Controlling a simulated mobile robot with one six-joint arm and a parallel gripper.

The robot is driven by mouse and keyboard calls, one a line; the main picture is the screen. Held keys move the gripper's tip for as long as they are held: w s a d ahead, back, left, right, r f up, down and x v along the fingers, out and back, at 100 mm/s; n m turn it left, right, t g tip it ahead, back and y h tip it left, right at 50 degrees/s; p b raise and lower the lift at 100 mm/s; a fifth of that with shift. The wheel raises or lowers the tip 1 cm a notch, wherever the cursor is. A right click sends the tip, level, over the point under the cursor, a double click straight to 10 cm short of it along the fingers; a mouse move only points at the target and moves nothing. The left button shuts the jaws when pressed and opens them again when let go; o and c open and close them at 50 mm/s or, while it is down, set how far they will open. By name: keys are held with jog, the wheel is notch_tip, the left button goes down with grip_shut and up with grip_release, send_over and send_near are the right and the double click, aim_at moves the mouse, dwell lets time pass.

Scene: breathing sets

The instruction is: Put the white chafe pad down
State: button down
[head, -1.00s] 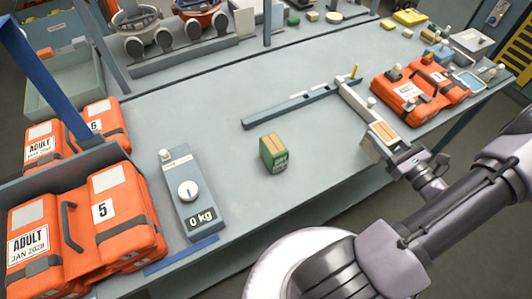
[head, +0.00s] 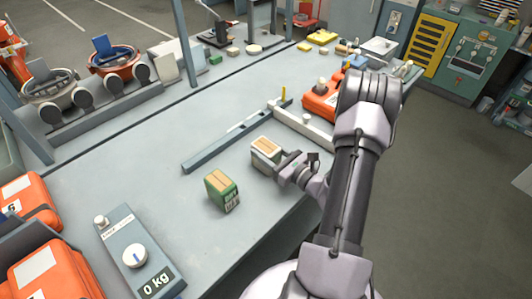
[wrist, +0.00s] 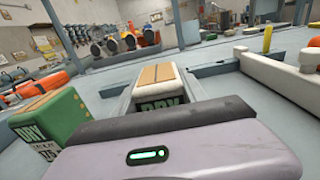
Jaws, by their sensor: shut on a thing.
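The white chafe pad (head: 266,152) is a pale block with a tan top, right of the middle of the bench in the head view. In the wrist view the pad (wrist: 158,88) stands upright just beyond my gripper, with green "DRY" lettering on its near face. My gripper (head: 281,161) is shut on the pad from its right side; the fingertips are mostly hidden. I cannot tell whether the pad's underside touches the bench. A similar green block (head: 222,190) stands to the left, apart from the pad, and also shows in the wrist view (wrist: 52,128).
The grey bench (head: 150,185) is clear left of the green block. A grey rail (head: 230,140) lies behind the pad, meeting a white bar (head: 302,128) at right. A scale reading 0 kg (head: 135,255) stands front left. Orange packs (head: 318,104) lie beyond the white bar.

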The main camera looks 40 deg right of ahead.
jog(key=shift+r, duration=0.1)
jog(key=c, duration=0.6)
grip_release()
